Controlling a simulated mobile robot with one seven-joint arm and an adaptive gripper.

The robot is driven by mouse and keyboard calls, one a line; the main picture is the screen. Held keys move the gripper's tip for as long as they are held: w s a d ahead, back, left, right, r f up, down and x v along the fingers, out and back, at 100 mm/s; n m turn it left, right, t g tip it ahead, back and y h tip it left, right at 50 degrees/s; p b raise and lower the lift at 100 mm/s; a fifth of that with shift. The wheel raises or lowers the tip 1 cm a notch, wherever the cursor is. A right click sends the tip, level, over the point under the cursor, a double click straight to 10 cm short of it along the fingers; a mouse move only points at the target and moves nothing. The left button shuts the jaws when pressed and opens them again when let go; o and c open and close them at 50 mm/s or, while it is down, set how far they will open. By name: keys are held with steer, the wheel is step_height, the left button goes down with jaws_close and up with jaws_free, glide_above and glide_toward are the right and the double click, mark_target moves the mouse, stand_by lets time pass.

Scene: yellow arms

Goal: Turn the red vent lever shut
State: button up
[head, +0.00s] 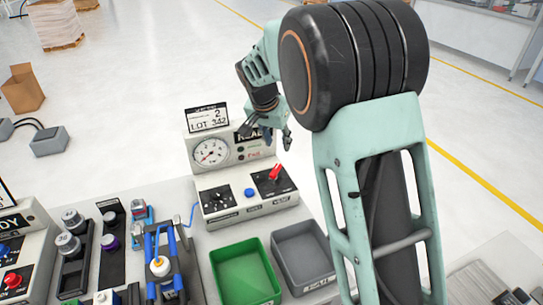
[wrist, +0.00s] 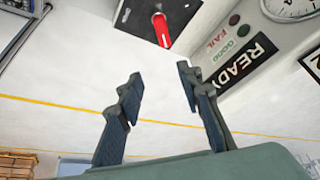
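The red vent lever (head: 274,172) stands on a black plate on the right of the white test unit's (head: 262,203) sloped panel. In the wrist view the red lever (wrist: 162,30) shows at the top, upside down, beyond the fingertips. My gripper (head: 275,138) is above and behind the lever in the head view, apart from it. In the wrist view its two fingers (wrist: 157,85) are spread with nothing between them.
The unit has a gauge (head: 210,151), a blue button (head: 249,192) and a LOT display (head: 207,117). A green bin (head: 245,272) and a grey bin (head: 303,257) stand in front. A blue-framed fixture (head: 165,265) and several bottles are at left.

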mark_target(276, 169)
steer(key=w+f, duration=0.1)
steer(key=f, duration=0.3)
steer(key=f+p, duration=0.1)
steer(key=f, duration=0.3)
steer(key=w+f+p, duration=0.1)
steer(key=f, duration=0.3)
steer(key=shift+w+a, duration=0.2)
steer(key=shift+w, duration=0.15)
steer(key=shift+c, duration=0.6)
jaws_close()
